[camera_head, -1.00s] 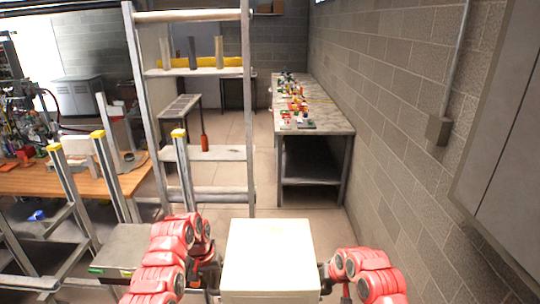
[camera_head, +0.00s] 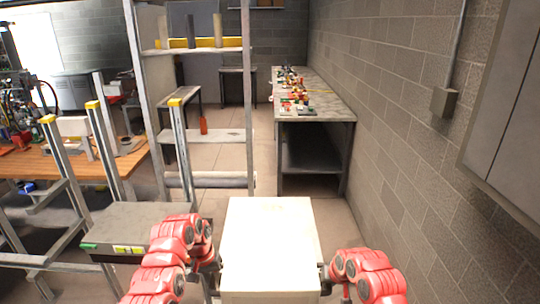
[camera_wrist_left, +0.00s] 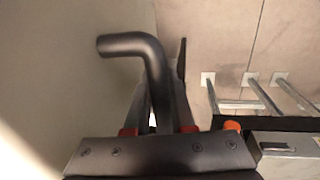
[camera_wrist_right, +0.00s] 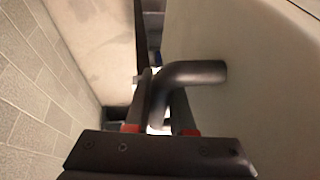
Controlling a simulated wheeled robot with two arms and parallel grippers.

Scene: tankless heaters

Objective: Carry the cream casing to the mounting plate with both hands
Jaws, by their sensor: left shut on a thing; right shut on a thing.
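The cream casing (camera_head: 270,235) is held level in front of me between my two arms in the head view. My left gripper (camera_head: 214,272) is at its left side and my right gripper (camera_head: 324,280) is at its right side. In the left wrist view, the left gripper (camera_wrist_left: 158,108) is shut on a dark bent handle (camera_wrist_left: 135,45) on the casing's side. In the right wrist view, the right gripper (camera_wrist_right: 160,105) is shut on a matching dark handle (camera_wrist_right: 195,73). I cannot make out the mounting plate in these frames.
A metal shelf rack (camera_head: 205,135) stands ahead to the left. A long bench (camera_head: 325,108) with small parts runs along the right brick wall (camera_head: 400,120). A grey cabinet (camera_head: 505,120) hangs at right. Floor between rack and bench is clear.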

